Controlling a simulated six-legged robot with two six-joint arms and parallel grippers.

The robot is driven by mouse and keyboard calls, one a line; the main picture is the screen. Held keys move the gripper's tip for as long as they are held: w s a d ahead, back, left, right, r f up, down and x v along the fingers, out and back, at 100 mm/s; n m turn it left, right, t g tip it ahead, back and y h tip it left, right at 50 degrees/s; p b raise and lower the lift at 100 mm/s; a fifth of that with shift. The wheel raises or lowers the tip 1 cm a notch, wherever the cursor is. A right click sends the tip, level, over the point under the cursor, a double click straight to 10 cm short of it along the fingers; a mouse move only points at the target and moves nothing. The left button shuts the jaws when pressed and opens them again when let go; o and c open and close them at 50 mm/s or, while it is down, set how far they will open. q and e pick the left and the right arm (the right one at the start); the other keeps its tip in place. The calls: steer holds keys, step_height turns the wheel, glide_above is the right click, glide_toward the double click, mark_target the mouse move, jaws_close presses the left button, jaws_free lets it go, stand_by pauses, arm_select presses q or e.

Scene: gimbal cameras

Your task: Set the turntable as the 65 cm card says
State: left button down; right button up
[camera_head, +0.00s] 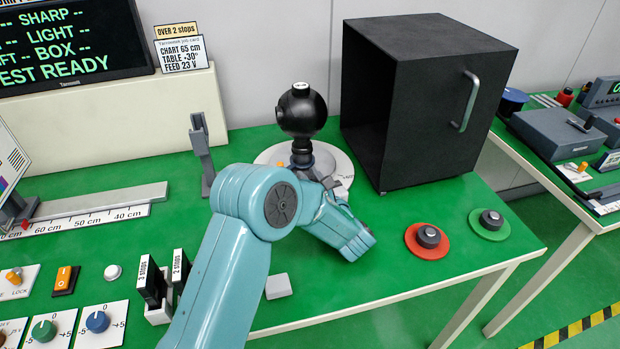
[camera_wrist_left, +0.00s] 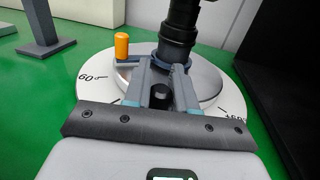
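The turntable is a white disc with degree marks (camera_head: 345,166), also in the left wrist view (camera_wrist_left: 92,98). A black ball-shaped device (camera_head: 302,110) stands upright on its dark central post (camera_wrist_left: 179,25). An orange peg (camera_wrist_left: 121,46) stands on the disc, left of the post. My left gripper (camera_head: 318,178) is low over the disc's near side. In the wrist view its fingers (camera_wrist_left: 163,70) are apart, pointing at the post, with a dark knob (camera_wrist_left: 161,96) between them; contact is unclear. The card (camera_head: 182,54) reads chart 65 cm, table +30°, feed 23 V. My right gripper is out of view.
A black box with a handle (camera_head: 467,100) stands right of the turntable. A grey upright stand (camera_head: 202,150) is to its left, near the cm rail (camera_head: 95,203). Red (camera_head: 428,240) and green (camera_head: 489,222) round bases with black knobs are at front right.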

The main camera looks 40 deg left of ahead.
mark_target(327, 172)
arm_select(q)
steer(key=shift+w+d+b, duration=0.25)
steer(key=shift+w+b, duration=0.05)
steer(key=shift+b, duration=0.05)
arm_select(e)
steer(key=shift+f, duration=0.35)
arm_select(q)
steer(key=shift+w+d+f+b, duration=0.1)
steer(key=shift+w+d+b, duration=0.25)
steer(key=shift+w+b, duration=0.05)
steer(key=shift+w+d+b, duration=0.3)
steer(key=shift+w+b, duration=0.2)
steer(key=shift+w, duration=0.15)
steer(key=shift+w+d, duration=0.2)
steer(key=shift+w, duration=0.25)
steer(key=shift+w+b, duration=0.2)
steer(key=shift+b, duration=0.15)
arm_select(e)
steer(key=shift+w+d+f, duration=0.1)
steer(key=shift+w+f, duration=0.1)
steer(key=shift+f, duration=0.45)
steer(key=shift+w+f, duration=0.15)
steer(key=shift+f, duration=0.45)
arm_select(q)
steer(key=shift+w+d, duration=0.1)
steer(key=shift+w, duration=0.15)
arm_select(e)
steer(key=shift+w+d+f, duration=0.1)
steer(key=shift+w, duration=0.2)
